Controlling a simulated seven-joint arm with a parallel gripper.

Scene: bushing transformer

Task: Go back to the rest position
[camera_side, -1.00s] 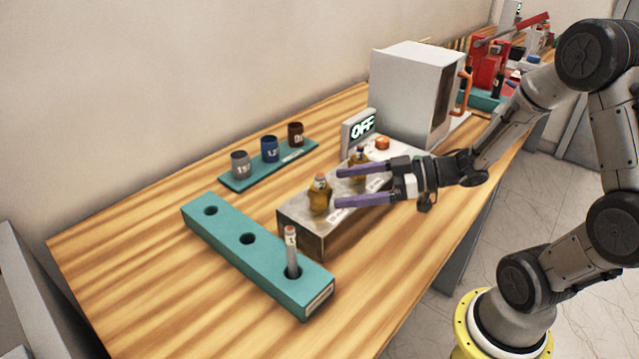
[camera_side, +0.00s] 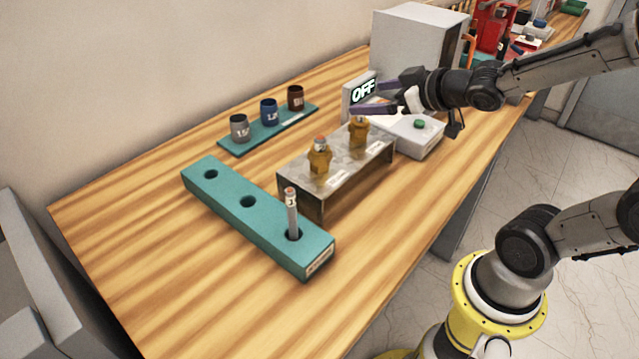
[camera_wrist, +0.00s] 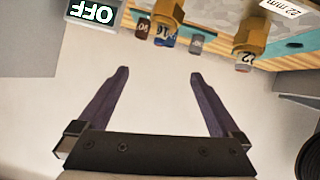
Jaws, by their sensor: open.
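My gripper (camera_side: 378,97) is open and empty in the side view. It is raised above the back end of the grey metal block, in front of the OFF display (camera_side: 363,91). In the wrist view its two purple fingers (camera_wrist: 160,100) stand wide apart with only the pale wall between them. Two brass fittings, a near one (camera_side: 319,160) and a far one (camera_side: 358,131), stand upright on the grey block (camera_side: 335,170). Both fittings also show in the wrist view, at its top edge. My gripper touches none of them.
A teal holder (camera_side: 222,203) with round holes has one grey pin (camera_side: 291,212) upright in its near hole. Grey, blue and brown cups stand on a teal strip (camera_side: 238,146). A white box (camera_side: 420,40) and a panel with a green button (camera_side: 419,124) are near my arm.

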